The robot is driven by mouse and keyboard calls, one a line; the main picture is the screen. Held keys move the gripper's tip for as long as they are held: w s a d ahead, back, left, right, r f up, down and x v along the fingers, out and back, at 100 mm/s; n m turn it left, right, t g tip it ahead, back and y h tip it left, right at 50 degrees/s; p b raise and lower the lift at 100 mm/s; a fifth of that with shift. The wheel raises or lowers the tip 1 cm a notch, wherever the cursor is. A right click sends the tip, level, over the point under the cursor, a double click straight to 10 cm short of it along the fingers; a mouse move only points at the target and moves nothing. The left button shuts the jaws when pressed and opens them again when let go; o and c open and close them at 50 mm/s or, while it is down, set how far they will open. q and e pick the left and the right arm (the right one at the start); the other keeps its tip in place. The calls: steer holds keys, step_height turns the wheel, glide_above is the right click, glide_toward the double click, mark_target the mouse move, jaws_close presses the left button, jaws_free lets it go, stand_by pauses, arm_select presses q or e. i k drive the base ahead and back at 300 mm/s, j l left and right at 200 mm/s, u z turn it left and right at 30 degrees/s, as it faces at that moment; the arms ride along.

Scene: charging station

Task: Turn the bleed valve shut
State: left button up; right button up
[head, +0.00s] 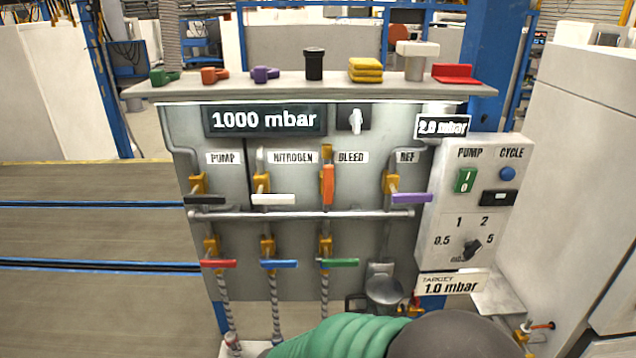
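The bleed valve has an orange lever (328,184) on a brass body, just under the BLEED label (353,157) in the upper row of the panel (300,226). Its lever stands upright, in line with its pipe. The other levers in both rows lie level, across their pipes. Nothing touches the orange lever. Neither of my grippers shows in the head view.
The display (265,120) reads 1000 mbar; the target plate (450,285) reads 1.0 mbar. A control box (473,215) stands right of the panel. Loose parts line the shelf (300,86) above. A green ribbed thing (340,338) and grey dome (456,336) fill the lower foreground.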

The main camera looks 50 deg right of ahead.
mark_target(328, 170)
steer(key=z, duration=1.55)
steer(key=k+z, duration=0.15)
steer(key=z, duration=0.35)
